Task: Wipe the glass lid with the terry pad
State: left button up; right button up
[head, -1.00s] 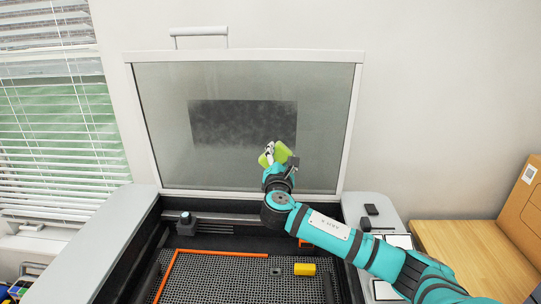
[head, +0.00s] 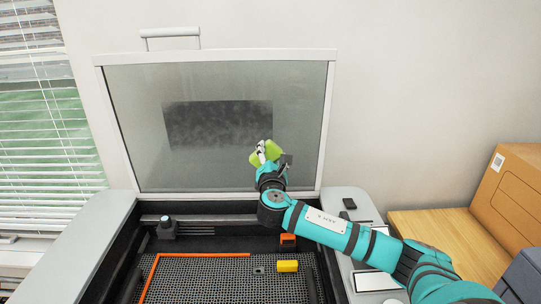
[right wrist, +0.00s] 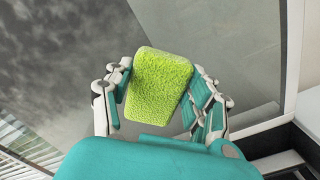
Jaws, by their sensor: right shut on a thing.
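The glass lid (head: 300,110) stands raised in its pale frame behind the machine bed. A dark, mottled rectangular patch (head: 215,124) shows on the left and middle of the glass. My right gripper (head: 264,152) is shut on the green terry pad (head: 275,149), in front of the lower right part of the glass. In the right wrist view the fuzzy pad (right wrist: 160,88) sits between the fingers of the gripper (right wrist: 160,100), with the glass behind it. I cannot tell whether the pad touches the glass. My left gripper is not in view.
A cardboard box (head: 509,190) stands on a wooden surface (head: 425,224) at right. A window with blinds (head: 40,130) is at left.

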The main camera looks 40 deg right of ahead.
aim_at(270, 129)
notch_tip(270, 129, up, 4)
jog(key=p, duration=0.3)
jog(key=shift+s+a+r, duration=0.1)
jog(key=shift+r, duration=0.05)
jog(key=shift+r+p, duration=0.3)
jog(key=shift+p, duration=0.15)
jog(key=shift+r, duration=0.8)
